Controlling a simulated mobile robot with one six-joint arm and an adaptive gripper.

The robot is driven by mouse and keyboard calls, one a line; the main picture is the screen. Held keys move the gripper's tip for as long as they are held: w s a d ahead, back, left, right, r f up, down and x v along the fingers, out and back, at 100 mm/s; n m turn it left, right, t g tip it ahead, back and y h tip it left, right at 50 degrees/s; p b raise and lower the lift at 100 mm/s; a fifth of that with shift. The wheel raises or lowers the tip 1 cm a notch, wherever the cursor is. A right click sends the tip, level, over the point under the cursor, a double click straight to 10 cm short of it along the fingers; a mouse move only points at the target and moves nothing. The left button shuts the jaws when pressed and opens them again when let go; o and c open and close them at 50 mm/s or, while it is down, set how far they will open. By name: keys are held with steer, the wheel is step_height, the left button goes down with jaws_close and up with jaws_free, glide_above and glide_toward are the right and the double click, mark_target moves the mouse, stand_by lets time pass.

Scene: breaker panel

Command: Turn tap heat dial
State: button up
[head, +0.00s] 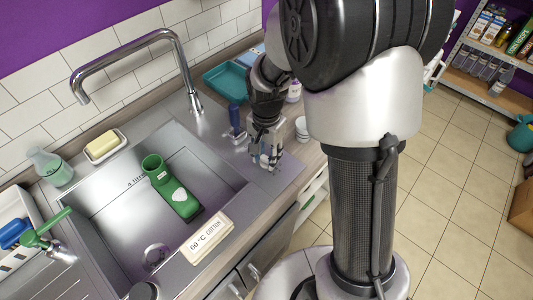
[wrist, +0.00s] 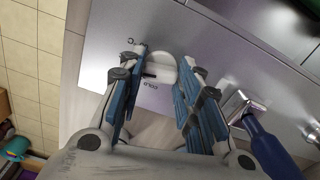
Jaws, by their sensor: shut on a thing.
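The heat dial (wrist: 163,67) is a pale round knob on the steel sink deck, with a dark mark across it. The word COLD is printed beside it, upside down in the wrist view. My gripper (wrist: 160,82) reaches down over it with one blue-padded finger on each side, shut on the dial. In the head view my gripper (head: 265,160) is low over the deck at the sink's right end, and its fingers mostly hide the dial. The tap (head: 130,58) is a tall bent steel spout behind the basin.
A blue-handled lever (head: 235,120) stands close beside my gripper and also shows in the wrist view (wrist: 268,145). A card reading 60 °C COTTON (head: 207,238) lies at the front edge. A teal tray (head: 230,80) is behind.

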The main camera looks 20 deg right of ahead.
steer(key=shift+n, duration=0.3)
steer(key=n+p, duration=0.1)
steer(key=n, duration=0.1)
steer(key=shift+n+p, duration=0.35)
steer(key=shift+n, duration=0.05)
steer(key=n+p, duration=0.1)
steer(key=n, duration=0.3)
steer(key=shift+p, duration=0.3)
steer(key=n+p, duration=0.1)
steer(key=n, duration=0.4)
steer(key=shift+n+p, duration=0.5)
steer(key=shift+n, duration=1.2)
steer(key=o, duration=1)
steer(key=shift+o, duration=0.2)
